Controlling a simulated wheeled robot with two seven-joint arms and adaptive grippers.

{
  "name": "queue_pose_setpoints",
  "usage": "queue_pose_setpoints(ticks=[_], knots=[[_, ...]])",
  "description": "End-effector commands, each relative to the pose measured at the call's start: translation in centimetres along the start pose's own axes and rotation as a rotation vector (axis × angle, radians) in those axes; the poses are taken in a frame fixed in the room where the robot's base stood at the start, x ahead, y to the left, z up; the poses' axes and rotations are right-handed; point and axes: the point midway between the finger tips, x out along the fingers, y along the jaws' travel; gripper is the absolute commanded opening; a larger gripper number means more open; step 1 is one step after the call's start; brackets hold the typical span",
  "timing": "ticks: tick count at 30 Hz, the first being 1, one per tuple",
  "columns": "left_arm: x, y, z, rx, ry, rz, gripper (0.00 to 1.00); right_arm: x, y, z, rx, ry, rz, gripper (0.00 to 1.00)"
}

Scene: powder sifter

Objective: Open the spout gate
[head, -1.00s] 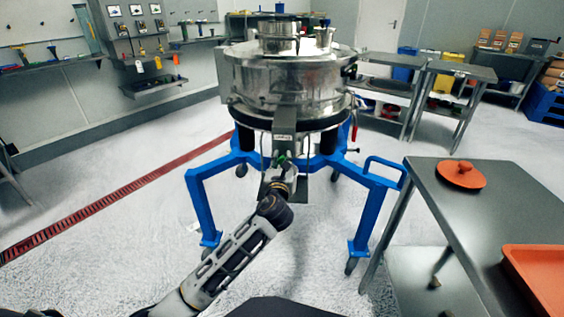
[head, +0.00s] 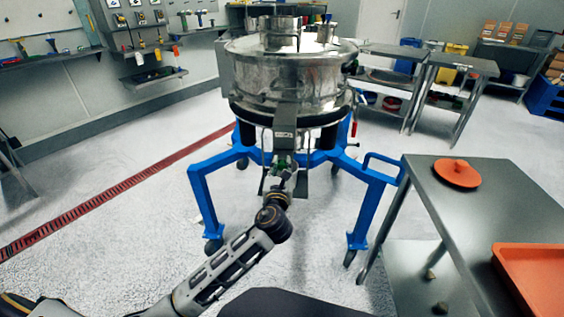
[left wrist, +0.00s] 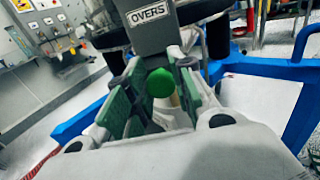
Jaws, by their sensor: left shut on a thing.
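The steel sifter (head: 290,80) stands on a blue wheeled frame (head: 205,195). Its spout (head: 284,118) comes out at the front, and in the left wrist view the spout (left wrist: 150,42) carries an "OVERS" label. A green knob (left wrist: 160,82), seemingly the gate's handle, sits just under that label. My left gripper (head: 282,166) is at the spout's lower front. In the left wrist view its green-padded fingers (left wrist: 155,100) stand on both sides of the knob, shut on it. The gate plate itself is hidden behind the knob and fingers. My right gripper is in neither view.
A steel table (head: 425,172) at the right holds an orange lid (head: 457,174) and an orange tray (head: 535,272). The blue frame's legs flank my left arm. Open pale floor (head: 120,225) lies to the left, crossed by a red drain grate (head: 90,203).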

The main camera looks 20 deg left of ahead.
Motion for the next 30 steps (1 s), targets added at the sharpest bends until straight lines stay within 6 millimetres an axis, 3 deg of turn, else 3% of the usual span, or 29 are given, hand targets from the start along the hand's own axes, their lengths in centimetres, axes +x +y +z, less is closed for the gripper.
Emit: queue_pose_setpoints(ticks=[8, 9, 14, 30], knots=[[-0.04, -0.01, -0.09, -0.002, 0.001, 0.000, 0.00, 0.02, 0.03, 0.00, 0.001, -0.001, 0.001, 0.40], [-0.03, -0.01, -0.09, -0.002, 0.001, 0.000, 0.28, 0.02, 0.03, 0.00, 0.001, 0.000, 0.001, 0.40], [-0.03, -0.01, -0.06, -0.002, 0.001, 0.000, 0.47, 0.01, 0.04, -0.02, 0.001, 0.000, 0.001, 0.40], [-0.74, -0.03, 0.01, -0.001, -0.001, -0.001, 0.47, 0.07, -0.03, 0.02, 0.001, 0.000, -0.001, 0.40]])
